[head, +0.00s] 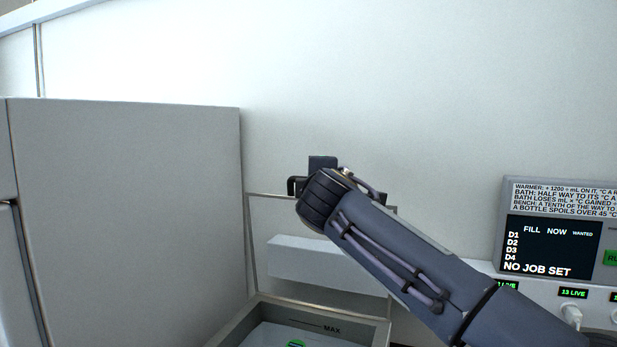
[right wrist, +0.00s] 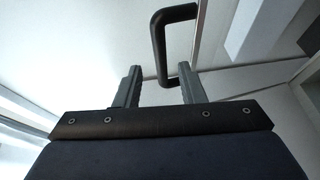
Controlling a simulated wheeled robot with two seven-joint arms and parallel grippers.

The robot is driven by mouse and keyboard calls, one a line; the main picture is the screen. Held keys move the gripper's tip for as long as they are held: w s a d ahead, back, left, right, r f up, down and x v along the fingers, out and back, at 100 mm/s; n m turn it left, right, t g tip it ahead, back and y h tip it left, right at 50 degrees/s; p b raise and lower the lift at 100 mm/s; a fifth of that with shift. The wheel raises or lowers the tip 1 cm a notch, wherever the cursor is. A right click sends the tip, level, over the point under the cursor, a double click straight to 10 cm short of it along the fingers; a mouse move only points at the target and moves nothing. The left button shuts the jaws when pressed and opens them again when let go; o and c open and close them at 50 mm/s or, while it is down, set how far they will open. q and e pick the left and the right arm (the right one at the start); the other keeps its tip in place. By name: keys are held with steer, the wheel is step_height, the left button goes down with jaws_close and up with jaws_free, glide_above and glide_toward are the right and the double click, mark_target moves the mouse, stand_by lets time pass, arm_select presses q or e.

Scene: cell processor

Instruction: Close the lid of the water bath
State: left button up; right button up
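The water bath (head: 252,322) is at the bottom centre of the head view, with a MAX mark inside its wall. Its lid (head: 270,195) stands raised upright at the back, a clear panel with a thin frame. The black lid handle (head: 292,186) is at its top edge, partly hidden by my right arm. In the right wrist view, my right gripper (right wrist: 159,88) is open, fingers pointing toward the handle (right wrist: 158,45). The handle's near end lies between the fingertips, close to the right finger; I cannot tell whether they touch. My left gripper is out of view.
A large grey cabinet (head: 125,200) stands left of the bath. A screen panel (head: 552,245) reading "NO JOB SET" is at the right, above a strip with plugs and green labels. A white wall is behind. A green round item (head: 297,343) shows inside the bath.

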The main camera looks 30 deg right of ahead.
steer(key=p+x, duration=0.3)
steer(key=x, duration=0.4)
steer(key=shift+w+p, duration=0.1)
steer(key=shift+p, duration=0.2)
steer(key=shift+w+d, duration=0.15)
steer(key=shift+w, duration=0.05)
steer(key=shift+f, duration=0.1)
jaws_close()
